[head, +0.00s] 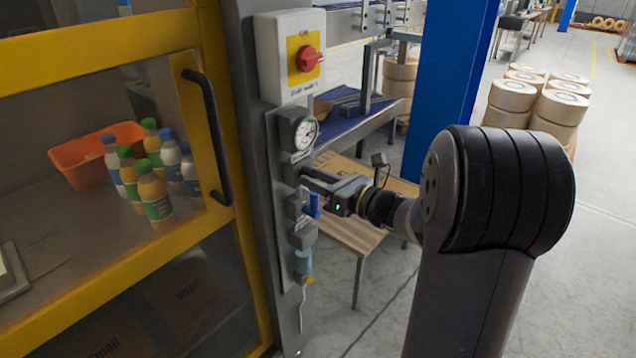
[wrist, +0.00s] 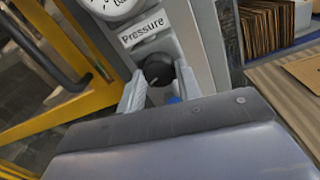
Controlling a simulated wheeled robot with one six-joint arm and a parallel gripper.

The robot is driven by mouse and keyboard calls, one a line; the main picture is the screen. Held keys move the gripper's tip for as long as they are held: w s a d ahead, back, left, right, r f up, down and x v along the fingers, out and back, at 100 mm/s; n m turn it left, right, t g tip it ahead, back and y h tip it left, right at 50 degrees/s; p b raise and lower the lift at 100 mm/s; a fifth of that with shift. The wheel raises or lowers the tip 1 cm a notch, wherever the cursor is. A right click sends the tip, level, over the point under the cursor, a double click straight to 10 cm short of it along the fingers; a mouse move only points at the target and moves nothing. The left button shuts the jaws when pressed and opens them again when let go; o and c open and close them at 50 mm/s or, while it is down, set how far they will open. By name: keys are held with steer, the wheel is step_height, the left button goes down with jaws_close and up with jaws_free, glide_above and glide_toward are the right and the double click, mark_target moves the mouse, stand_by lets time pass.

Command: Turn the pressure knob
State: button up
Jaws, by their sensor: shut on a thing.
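The pressure knob (wrist: 158,70) is a round black knob with a pale pointer line, just under a white "Pressure" label (wrist: 144,31) in the wrist view. My gripper (wrist: 160,88) reaches it from the front, with one pale finger on each side, shut on the knob. In the head view my gripper (head: 308,180) is at the grey panel (head: 285,160), below the round pressure gauge (head: 299,131). The knob itself is hidden there by the gripper. The gauge is only partly in the wrist view, at the top edge.
A blue valve handle (head: 312,204) is just below my gripper. A yellow-framed door with a dark handle (head: 208,135) stands to the left. A wooden table (head: 345,232) is behind the gripper.

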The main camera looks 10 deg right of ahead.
steer(key=n+b, duration=0.6)
steer(key=b, duration=0.1)
steer(key=shift+f, duration=0.3)
steer(key=n+b, duration=0.3)
steer(key=b, duration=0.2)
steer(key=shift+n, duration=0.4)
steer(key=shift+r+n+b, duration=0.25)
steer(key=shift+n+b, duration=0.65)
steer(key=shift+b, duration=0.1)
steer(key=o, duration=1)
steer(key=shift+r, duration=0.1)
